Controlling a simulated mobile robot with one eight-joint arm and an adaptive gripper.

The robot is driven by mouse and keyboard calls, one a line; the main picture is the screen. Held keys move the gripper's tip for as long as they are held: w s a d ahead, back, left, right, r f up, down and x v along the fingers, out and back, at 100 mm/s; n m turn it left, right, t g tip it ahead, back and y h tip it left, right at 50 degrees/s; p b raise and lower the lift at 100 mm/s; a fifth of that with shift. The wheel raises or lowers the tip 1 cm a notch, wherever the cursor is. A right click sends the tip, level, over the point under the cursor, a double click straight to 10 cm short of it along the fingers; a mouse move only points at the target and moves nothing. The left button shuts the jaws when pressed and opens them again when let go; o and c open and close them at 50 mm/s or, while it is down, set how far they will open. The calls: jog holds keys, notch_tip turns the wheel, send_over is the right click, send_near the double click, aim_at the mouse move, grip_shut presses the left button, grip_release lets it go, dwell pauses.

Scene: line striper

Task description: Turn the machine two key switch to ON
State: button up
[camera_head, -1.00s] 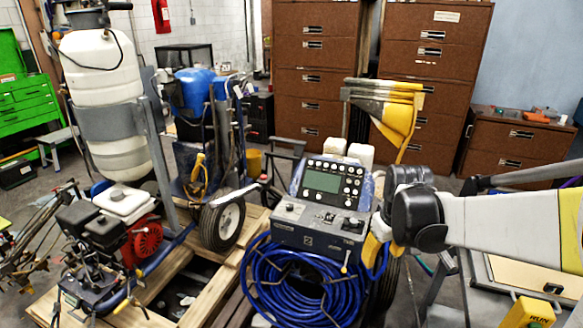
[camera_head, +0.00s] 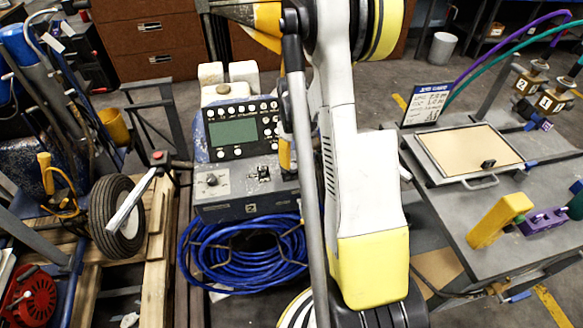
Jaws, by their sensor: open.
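Machine two (camera_head: 222,206) is a dark grey control box with a small plate marked 2 on its front. Its upper panel has a green screen (camera_head: 232,133) with several knobs around it. On the lower ledge is a round dark switch (camera_head: 212,180) on a light plate at left, and a small black control (camera_head: 264,173) to its right. I cannot tell which is the key switch or how it is set. My white and yellow arm crosses the right side of the machine and hides part of it. My gripper is not in view.
A coiled blue hose (camera_head: 205,262) hangs below the box. At right stands a grey bench (camera_head: 455,215) with a tan-topped panel, a yellow block (camera_head: 500,220) and a purple block (camera_head: 543,221). A wheeled striper with a black tire (camera_head: 117,216) stands close at left.

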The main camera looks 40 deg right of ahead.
aim_at(293, 166)
notch_tip(293, 166, down, 5)
jog(key=shift+w+r+b, duration=0.1)
jog(key=shift+b, duration=0.6)
jog(key=shift+c, duration=0.6)
grip_shut()
jog(key=shift+m, duration=0.3)
jog(key=m+b, duration=0.1)
jog(key=m, duration=0.4)
jog(key=shift+m, duration=0.3)
jog(key=m+b, duration=0.1)
jog(key=m, duration=0.4)
jog(key=shift+m, duration=0.3)
